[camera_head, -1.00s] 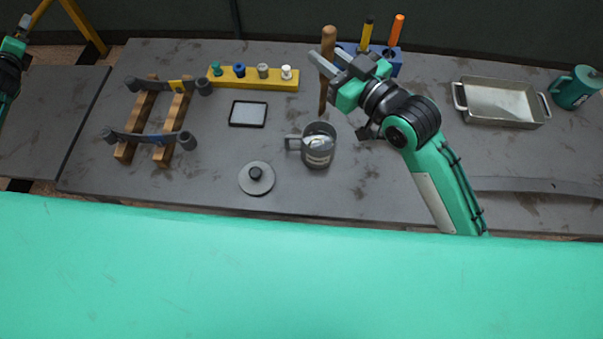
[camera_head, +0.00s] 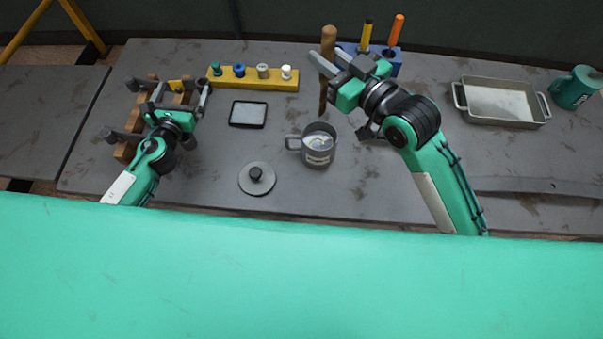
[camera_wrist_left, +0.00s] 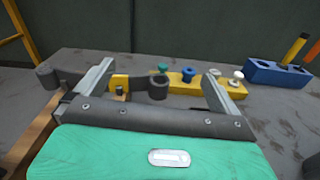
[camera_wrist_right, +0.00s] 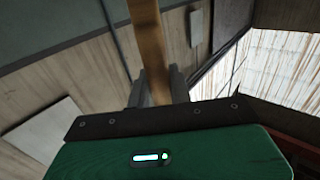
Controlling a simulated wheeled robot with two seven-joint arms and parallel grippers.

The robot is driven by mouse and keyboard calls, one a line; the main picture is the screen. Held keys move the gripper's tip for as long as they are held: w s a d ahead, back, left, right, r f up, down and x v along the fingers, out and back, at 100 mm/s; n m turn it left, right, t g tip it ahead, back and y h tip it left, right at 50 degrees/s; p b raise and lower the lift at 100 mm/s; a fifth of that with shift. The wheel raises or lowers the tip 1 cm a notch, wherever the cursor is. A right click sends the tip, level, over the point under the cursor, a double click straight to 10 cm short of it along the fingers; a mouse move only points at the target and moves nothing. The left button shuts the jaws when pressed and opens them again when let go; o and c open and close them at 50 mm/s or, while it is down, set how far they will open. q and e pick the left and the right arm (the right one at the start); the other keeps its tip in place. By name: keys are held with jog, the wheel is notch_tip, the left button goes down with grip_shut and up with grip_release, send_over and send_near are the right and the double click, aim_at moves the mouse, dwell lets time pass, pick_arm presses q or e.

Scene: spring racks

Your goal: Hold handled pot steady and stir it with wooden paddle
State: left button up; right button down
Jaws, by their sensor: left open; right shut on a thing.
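The grey handled pot (camera_head: 319,146) stands upright on the table, its handle pointing left in the head view. Its round lid (camera_head: 257,179) with a black knob lies apart on the table at the front left of it. My right gripper (camera_head: 327,64) is shut on the wooden paddle (camera_head: 328,42) and holds it upright behind the pot; the paddle also shows between the fingers in the right wrist view (camera_wrist_right: 150,45). My left gripper (camera_head: 180,92) is open above the rack at the left, well away from the pot. Its fingers are spread in the left wrist view (camera_wrist_left: 155,88).
A wooden rack (camera_head: 124,151) with grey springs lies under my left gripper. A yellow peg block (camera_head: 255,84), a black-framed pad (camera_head: 248,114) and a blue holder (camera_head: 392,65) stand behind. A grey tray (camera_head: 500,103) and green mug (camera_head: 575,88) are at the right. Table around the pot is mostly clear.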

pick_arm(q)
jog(key=s+d+f+g, duration=0.1)
jog(key=s+d+f, duration=0.1)
jog(key=d, duration=0.5)
jog(key=s+d+f+m+h, duration=0.1)
jog(key=s+d+f, duration=0.1)
jog(key=s+d, duration=0.3)
jog(key=s+d+f+g+h, duration=0.1)
jog(key=s+d, duration=0.3)
jog(key=d, duration=0.6)
jog(key=shift+s+d+f+g, duration=0.15)
jog(key=shift+f+g, duration=0.15)
jog(key=shift+f, duration=0.3)
jog(key=m+g+h, duration=0.2)
send_near(324, 139)
jog(key=x, duration=0.4)
jog(key=shift+w+f, duration=0.2)
jog(key=shift+w, duration=0.15)
jog(key=shift+c, duration=0.2)
